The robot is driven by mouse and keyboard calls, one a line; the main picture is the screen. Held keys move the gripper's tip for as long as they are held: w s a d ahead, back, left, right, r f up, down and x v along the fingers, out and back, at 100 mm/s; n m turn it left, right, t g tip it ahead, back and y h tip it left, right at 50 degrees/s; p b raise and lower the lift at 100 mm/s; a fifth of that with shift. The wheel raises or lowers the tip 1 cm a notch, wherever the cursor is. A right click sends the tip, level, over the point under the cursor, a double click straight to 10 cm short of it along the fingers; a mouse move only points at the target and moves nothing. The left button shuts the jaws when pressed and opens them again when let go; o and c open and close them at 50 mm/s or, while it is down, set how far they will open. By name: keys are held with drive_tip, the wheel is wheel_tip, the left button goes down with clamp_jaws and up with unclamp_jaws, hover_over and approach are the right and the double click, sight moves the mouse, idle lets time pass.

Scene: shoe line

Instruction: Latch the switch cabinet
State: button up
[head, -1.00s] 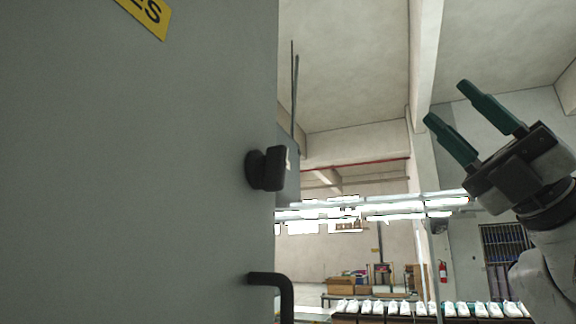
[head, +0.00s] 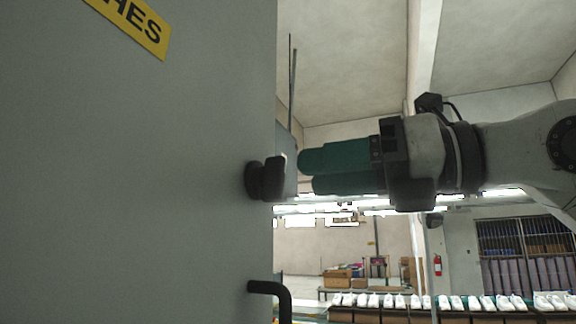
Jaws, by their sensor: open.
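The switch cabinet's grey door (head: 120,200) fills the left of the head view, with part of a yellow label (head: 140,25) at the top. A black latch knob (head: 265,179) sticks out near the door's right edge. A black bent handle (head: 275,292) is below it. My gripper (head: 305,172) has green fingers, open and empty, pointing left at the knob. The fingertips appear just right of the knob, with a small gap in the picture. I cannot tell the gap in depth.
A row of white shoes (head: 440,302) stands on a line at the lower right. Boxes (head: 345,278) sit on a table behind. A red extinguisher (head: 437,265) hangs on a far pillar. The space between door and line looks open.

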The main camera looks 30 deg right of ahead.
sight(284, 178)
drive_tip(key=shift+p+x, duration=0.55)
drive_tip(key=shift+x, duration=2.05)
drive_tip(key=shift+c, duration=0.3)
drive_tip(key=c, duration=0.7)
drive_tip(key=shift+f+n+b, duration=0.2)
drive_tip(key=shift+n+b, duration=0.6)
drive_tip(key=shift+b, duration=0.1)
drive_tip(key=shift+r+n+b, duration=0.15)
drive_tip(key=shift+n+b, duration=0.2)
drive_tip(key=shift+n, duration=0.45)
drive_tip(key=o, duration=0.8)
drive_tip(key=shift+c, duration=0.2)
drive_tip(key=shift+d, duration=0.1)
